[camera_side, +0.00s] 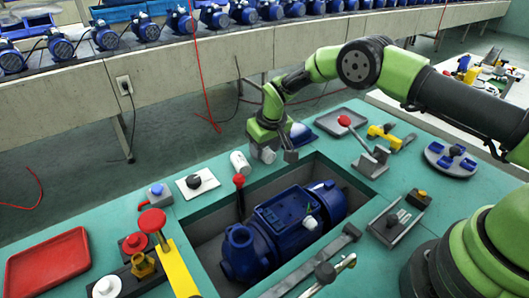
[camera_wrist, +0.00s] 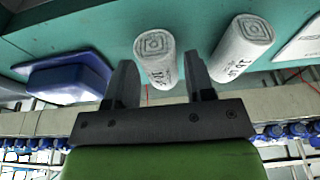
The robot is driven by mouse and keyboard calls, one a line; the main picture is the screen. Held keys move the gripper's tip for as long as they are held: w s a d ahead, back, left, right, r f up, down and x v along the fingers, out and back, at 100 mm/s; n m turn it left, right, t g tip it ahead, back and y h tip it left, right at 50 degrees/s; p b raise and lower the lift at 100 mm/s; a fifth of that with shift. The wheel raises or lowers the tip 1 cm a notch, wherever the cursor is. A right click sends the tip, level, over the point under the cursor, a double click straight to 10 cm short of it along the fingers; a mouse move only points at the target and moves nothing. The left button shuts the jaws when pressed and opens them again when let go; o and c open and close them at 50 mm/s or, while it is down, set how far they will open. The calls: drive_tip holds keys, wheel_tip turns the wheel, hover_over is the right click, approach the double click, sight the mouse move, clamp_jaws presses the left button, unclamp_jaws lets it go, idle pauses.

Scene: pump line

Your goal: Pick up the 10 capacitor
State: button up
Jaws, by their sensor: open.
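Two white cylindrical capacitors with dark printed labels show in the wrist view; I cannot read their numbers surely. One capacitor (camera_wrist: 156,50) stands between my open fingers, with a gap to at least the right finger. The other capacitor (camera_wrist: 241,45) is to the right, outside the fingers. In the side view this outer capacitor (camera_side: 239,162) sits on the green bench left of my gripper (camera_side: 277,153). My gripper (camera_wrist: 160,65) is open and low at the bench's back edge. In the side view the capacitor at the fingers is mostly hidden.
A blue pump (camera_side: 285,230) sits in a recess in front of my gripper. A red-handled tool (camera_side: 239,185) stands near the outer capacitor. A white plate (camera_side: 197,183) with a black knob lies farther left.

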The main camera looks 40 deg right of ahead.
drive_tip(key=c, duration=0.6)
drive_tip(key=shift+r, duration=0.7)
drive_tip(key=shift+c, duration=0.2)
drive_tip(key=shift+w+v, duration=0.25)
drive_tip(key=shift+v, duration=0.8)
drive_tip(key=shift+w+v, duration=0.25)
drive_tip(key=shift+v, duration=0.85)
drive_tip(key=shift+r, duration=0.1)
